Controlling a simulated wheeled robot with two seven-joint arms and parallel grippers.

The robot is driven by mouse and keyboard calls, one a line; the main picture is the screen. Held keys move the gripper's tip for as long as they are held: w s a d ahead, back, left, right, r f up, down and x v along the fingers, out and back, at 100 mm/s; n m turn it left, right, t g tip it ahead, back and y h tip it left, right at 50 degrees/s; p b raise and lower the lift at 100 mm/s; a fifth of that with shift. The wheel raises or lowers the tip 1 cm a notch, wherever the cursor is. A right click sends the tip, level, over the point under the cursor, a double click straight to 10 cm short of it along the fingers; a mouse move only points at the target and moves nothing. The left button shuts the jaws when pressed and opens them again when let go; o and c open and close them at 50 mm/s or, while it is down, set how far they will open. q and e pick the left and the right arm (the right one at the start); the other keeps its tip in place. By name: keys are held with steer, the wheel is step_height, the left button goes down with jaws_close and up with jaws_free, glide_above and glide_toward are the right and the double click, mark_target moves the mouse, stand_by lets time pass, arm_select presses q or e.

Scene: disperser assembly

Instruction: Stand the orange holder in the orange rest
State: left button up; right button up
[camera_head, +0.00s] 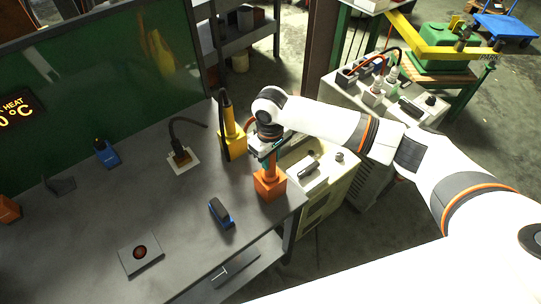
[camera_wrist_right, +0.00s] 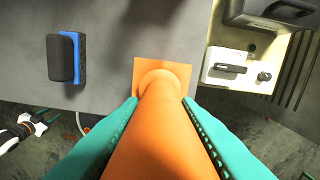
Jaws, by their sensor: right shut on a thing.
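The orange rest (camera_head: 269,187) is a square block near the table's right front corner. In the right wrist view its flat top (camera_wrist_right: 181,73) shows past the holder. The orange holder (camera_head: 271,172) is a round rod, close to upright, with its lower end at the top of the rest; I cannot tell how deep it sits. It fills the middle of the right wrist view (camera_wrist_right: 165,125). My right gripper (camera_head: 266,156) is above the rest, its teal fingers on both sides of the holder, shut on it.
A yellow holder stands in a yellow rest (camera_head: 233,146) just left of the right gripper. A blue-and-black block (camera_head: 221,213) lies nearby, also in the right wrist view (camera_wrist_right: 65,58). A plate with a red disc (camera_head: 140,253) lies front left. A cream machine (camera_head: 325,177) stands right.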

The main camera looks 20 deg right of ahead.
steer(key=o, duration=1)
steer(key=shift+o, duration=0.2)
step_height(320, 180, up, 12)
steer(key=shift+r+b, duration=0.1)
steer(key=shift+b, duration=1.15)
